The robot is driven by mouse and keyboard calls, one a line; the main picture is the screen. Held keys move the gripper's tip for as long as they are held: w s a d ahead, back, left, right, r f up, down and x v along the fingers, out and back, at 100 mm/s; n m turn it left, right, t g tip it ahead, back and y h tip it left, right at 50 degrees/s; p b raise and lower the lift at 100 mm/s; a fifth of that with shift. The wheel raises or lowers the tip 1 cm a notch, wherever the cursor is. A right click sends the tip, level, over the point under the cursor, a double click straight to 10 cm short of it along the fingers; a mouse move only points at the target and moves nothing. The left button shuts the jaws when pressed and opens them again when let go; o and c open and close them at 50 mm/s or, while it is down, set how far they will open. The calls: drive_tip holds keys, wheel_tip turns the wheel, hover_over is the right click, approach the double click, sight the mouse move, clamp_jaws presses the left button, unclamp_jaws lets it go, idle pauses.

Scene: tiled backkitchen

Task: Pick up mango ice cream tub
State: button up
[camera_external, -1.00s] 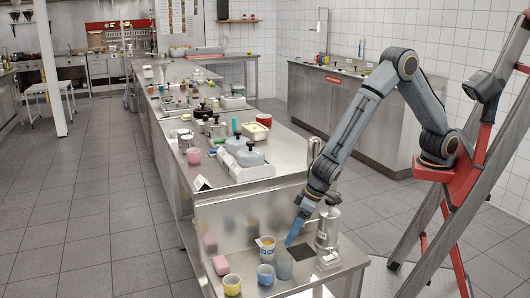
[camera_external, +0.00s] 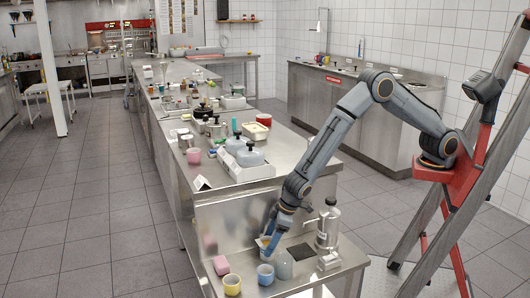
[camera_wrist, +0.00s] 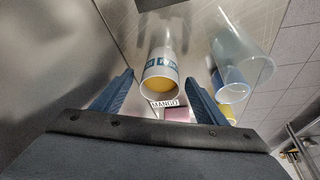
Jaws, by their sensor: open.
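The mango ice cream tub (camera_wrist: 157,66) is a white cup with a blue lettered band and a yellow end in the wrist view. A small label reading MANGO shows just below it. My gripper (camera_wrist: 159,77) is open, one blue finger on each side of the tub; I cannot tell whether either finger touches it. In the external view my gripper (camera_external: 268,246) is down at the tub (camera_external: 263,241) on the steel counter and hides most of it.
A clear cup (camera_external: 285,266) and a blue cup (camera_external: 265,275) stand close to the tub. A yellow cup (camera_external: 232,285) and a pink block (camera_external: 221,265) are further left.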

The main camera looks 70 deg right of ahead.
drive_tip(key=shift+x, duration=1)
drive_tip(key=shift+r, duration=0.1)
drive_tip(key=c, duration=1.2)
